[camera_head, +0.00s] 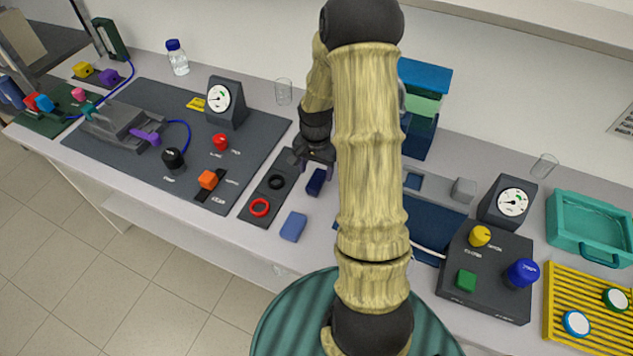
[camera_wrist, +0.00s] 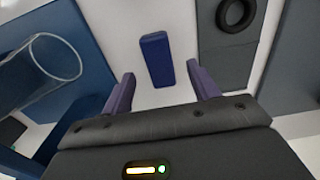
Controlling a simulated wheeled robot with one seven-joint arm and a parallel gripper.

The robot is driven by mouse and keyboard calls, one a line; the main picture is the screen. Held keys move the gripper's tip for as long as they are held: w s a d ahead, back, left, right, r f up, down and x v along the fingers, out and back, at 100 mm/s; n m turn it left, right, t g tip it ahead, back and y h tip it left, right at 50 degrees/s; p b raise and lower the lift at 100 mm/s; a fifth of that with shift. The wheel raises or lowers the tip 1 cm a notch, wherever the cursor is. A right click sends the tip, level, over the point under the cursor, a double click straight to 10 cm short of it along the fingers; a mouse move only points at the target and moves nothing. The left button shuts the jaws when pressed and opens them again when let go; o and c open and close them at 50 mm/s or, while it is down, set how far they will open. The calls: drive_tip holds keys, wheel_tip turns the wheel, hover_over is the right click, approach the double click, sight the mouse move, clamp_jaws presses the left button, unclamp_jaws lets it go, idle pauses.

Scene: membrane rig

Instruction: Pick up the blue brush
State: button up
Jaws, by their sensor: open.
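A small dark blue block (camera_head: 316,182), which looks like the blue brush, lies on the light bench top. No bristles can be made out. In the wrist view it shows as an upright dark blue block (camera_wrist: 157,60) ahead of and between my fingertips. My gripper (camera_head: 317,164) is open and empty just above and behind it. In the wrist view both fingers of my gripper (camera_wrist: 160,73) are spread, with clear bench between them and the block. A lighter blue block (camera_head: 293,227) lies nearer the front edge.
A dark strip (camera_head: 246,213) with a black ring (camera_head: 276,182) and a red ring (camera_head: 260,207) lies just left of the block. A blue tray (camera_head: 440,220) is to the right, partly behind my arm. A clear beaker (camera_wrist: 52,62) shows at left in the wrist view.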

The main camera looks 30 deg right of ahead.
sight(317, 178)
drive_tip(key=shift+d+f+p, duration=0.1)
drive_tip(key=shift+f+p, duration=0.7)
drive_tip(key=shift+f, duration=1.75)
drive_tip(key=c, duration=1.1)
drive_tip(key=shift+o, duration=0.2)
drive_tip(key=shift+r, duration=0.1)
wheel_tip(317, 178, up, 10)
drive_tip(key=shift+f+b, duration=0.1)
drive_tip(key=shift+b, duration=0.8)
